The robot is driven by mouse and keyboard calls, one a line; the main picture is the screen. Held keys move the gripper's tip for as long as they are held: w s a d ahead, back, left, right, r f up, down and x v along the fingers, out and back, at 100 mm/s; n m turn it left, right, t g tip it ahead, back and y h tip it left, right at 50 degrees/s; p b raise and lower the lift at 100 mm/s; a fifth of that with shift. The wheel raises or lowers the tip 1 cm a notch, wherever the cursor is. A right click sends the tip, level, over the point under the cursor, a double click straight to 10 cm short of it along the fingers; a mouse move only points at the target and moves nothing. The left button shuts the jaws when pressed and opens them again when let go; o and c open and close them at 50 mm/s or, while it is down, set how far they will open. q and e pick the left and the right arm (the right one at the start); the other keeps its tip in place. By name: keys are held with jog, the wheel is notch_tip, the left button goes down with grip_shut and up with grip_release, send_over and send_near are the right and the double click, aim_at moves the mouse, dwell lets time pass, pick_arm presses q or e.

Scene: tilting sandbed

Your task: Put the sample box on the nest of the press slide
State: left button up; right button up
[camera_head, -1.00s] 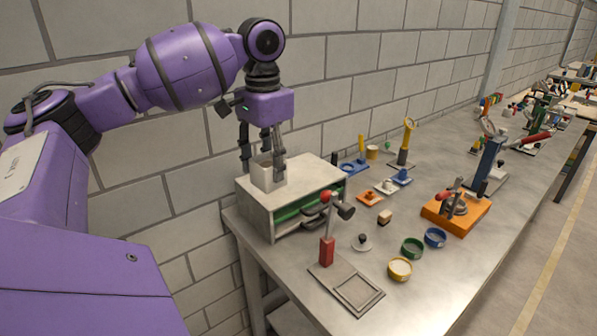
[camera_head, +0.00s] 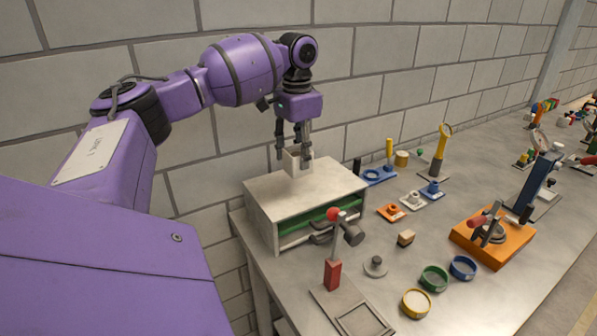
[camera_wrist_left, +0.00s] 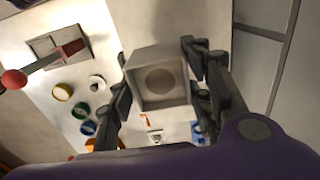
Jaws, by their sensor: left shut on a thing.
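The sample box (camera_head: 294,166), pale grey and square, is held in my left gripper (camera_head: 294,158) above the top of the pale cabinet. The wrist view shows the box (camera_wrist_left: 160,62) between the two fingers, with a round tan disc or opening on its face. My left gripper is shut on it from above. The press slide seems to be the grey plate with a square recess (camera_head: 365,320), at the foot of a red post with a red-ball lever (camera_head: 333,214). Its recess looks empty and is cut off by the lower edge. My right gripper is out of view.
The pale cabinet (camera_head: 290,192) has a green strip inside its open front. A small wooden block (camera_head: 405,238), a grey knob (camera_head: 375,266), several coloured rings and an orange fixture (camera_head: 490,248) stand on the bench. A brick wall rises close behind my left arm.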

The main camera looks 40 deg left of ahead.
pick_arm(q)
jog(key=f, duration=0.1)
jog(key=w+a+f, duration=0.2)
jog(key=shift+a+f, duration=0.2)
jog(key=shift+f, duration=0.2)
jog(key=shift+w+a+f, duration=0.1)
jog(key=shift+w+f, duration=0.05)
jog(key=shift+f, duration=1.5)
jog(key=o, duration=1.4)
jog(key=shift+f, duration=0.15)
jog(key=shift+c, duration=0.2)
